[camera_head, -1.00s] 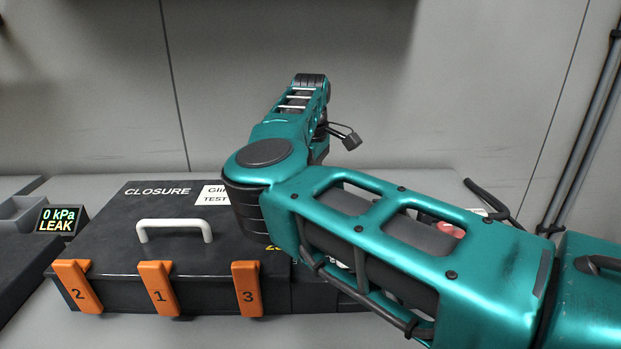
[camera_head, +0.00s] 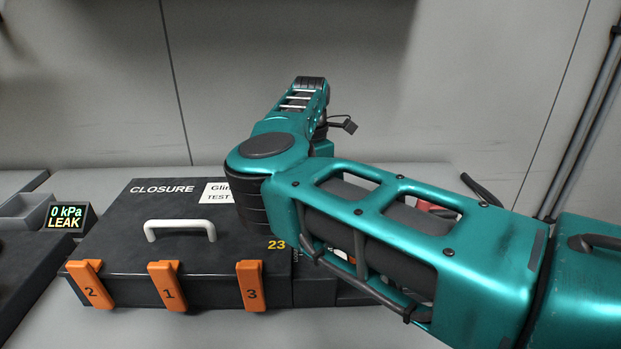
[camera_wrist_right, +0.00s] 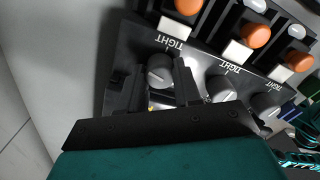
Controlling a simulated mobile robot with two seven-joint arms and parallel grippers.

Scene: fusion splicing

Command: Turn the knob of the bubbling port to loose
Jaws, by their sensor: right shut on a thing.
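In the right wrist view, my right gripper (camera_wrist_right: 158,78) is shut on a round grey knob (camera_wrist_right: 160,69), with one dark finger on each side of it. No port name is readable, so I cannot tell the bubbling port by name. In the head view my right arm hides the gripper and knobs. My left gripper is not in view.
The black closure box (camera_head: 130,235) has a white handle (camera_head: 180,227) and orange latches numbered 2, 1 and 3. Orange-capped fittings (camera_wrist_right: 256,35) stand beyond the knobs. Bare bench shows in front of the box.

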